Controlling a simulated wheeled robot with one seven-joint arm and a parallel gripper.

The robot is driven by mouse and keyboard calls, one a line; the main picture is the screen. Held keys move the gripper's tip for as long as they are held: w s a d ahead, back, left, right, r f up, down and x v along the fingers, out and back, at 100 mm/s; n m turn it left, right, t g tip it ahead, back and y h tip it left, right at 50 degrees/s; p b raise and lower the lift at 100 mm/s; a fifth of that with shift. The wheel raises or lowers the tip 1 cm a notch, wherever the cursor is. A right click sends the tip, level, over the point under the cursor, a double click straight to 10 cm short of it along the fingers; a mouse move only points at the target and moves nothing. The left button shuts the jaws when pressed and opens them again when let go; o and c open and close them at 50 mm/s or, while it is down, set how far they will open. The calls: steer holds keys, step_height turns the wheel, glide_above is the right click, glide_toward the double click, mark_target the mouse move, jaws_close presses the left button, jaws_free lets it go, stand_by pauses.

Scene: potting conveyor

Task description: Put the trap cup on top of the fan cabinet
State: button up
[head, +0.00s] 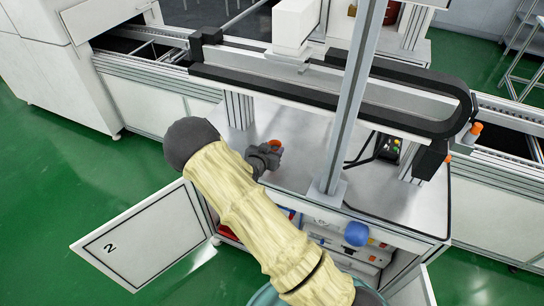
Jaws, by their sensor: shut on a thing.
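My gripper (268,154) is small and dark in the head view, at the end of my cream-sleeved arm. It is over the left part of a cabinet's grey top (305,160). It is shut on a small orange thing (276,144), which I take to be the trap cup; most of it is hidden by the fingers. I cannot tell if the orange thing touches the top or hangs just above it. Which unit is the fan cabinet is not labelled in view; this grey-topped cabinet under the conveyor may be it.
A grey upright post (350,105) stands on the top, right of my gripper. The black-edged conveyor (400,100) runs above the back. An open door marked 2 (140,238) juts out at left. A blue rounded thing (357,234) is at the cabinet's front. Bare top lies around the post.

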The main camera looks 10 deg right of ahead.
steer(key=shift+f+p, duration=0.4)
steer(key=shift+f, duration=1.45)
steer(key=shift+d+f, duration=0.1)
steer(key=shift+f, duration=0.1)
steer(key=o, duration=1)
steer(key=shift+r, duration=0.1)
steer(key=shift+o, duration=0.2)
steer(key=shift+r, duration=0.1)
steer(key=shift+s+a+r, duration=0.1)
steer(key=shift+a, duration=0.1)
steer(key=b+v, duration=0.2)
steer(key=v, duration=0.9)
steer(key=shift+s+r, duration=0.2)
steer(key=shift+s, duration=0.1)
steer(key=shift+a, duration=0.1)
